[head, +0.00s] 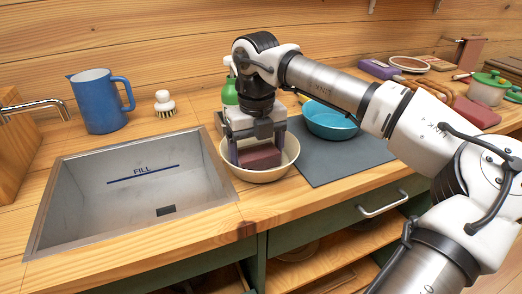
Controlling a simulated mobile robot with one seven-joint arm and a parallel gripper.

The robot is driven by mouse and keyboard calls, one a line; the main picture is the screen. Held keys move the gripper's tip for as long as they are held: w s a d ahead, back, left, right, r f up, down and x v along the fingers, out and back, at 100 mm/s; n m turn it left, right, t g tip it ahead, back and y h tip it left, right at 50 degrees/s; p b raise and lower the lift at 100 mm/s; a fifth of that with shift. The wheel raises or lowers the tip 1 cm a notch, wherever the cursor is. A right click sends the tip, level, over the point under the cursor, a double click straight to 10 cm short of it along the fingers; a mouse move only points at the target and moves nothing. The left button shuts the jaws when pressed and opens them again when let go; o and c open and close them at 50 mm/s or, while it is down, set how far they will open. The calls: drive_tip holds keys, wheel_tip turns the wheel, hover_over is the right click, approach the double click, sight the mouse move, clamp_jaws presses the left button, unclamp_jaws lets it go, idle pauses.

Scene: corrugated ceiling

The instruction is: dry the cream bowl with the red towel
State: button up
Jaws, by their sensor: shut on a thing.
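The cream bowl (284,171) stands on the wooden counter, between the sink and the grey mat. My gripper (257,145) points down into the bowl and is shut on the red towel (259,157). The towel looks like a folded dark red block and sits inside the bowl's rim. The bowl's inner floor is mostly hidden by the towel, so I cannot tell whether the towel presses on it.
A metal sink (140,190) lies left of the bowl. A teal bowl (331,121) stands on the grey mat (335,162) to the right. A green bottle (230,92) is close behind my gripper. A blue pitcher (98,103) and a brush (164,104) stand behind the sink.

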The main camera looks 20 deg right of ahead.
drive_tip(key=shift+s+a, duration=0.15)
drive_tip(key=shift+s, duration=0.25)
drive_tip(key=shift+s+f+b, duration=0.15)
drive_tip(key=shift+s+b, duration=0.15)
drive_tip(key=shift+d, duration=0.7)
drive_tip(key=shift+w+d+p, duration=0.15)
drive_tip(key=shift+w+p, duration=0.15)
drive_tip(key=shift+w, duration=0.15)
drive_tip(key=shift+w+a, duration=0.2)
drive_tip(key=shift+w, duration=0.05)
drive_tip(key=shift+a, duration=0.5)
drive_tip(key=shift+s+a, duration=0.2)
drive_tip(key=shift+s, duration=0.15)
drive_tip(key=shift+r, duration=0.2)
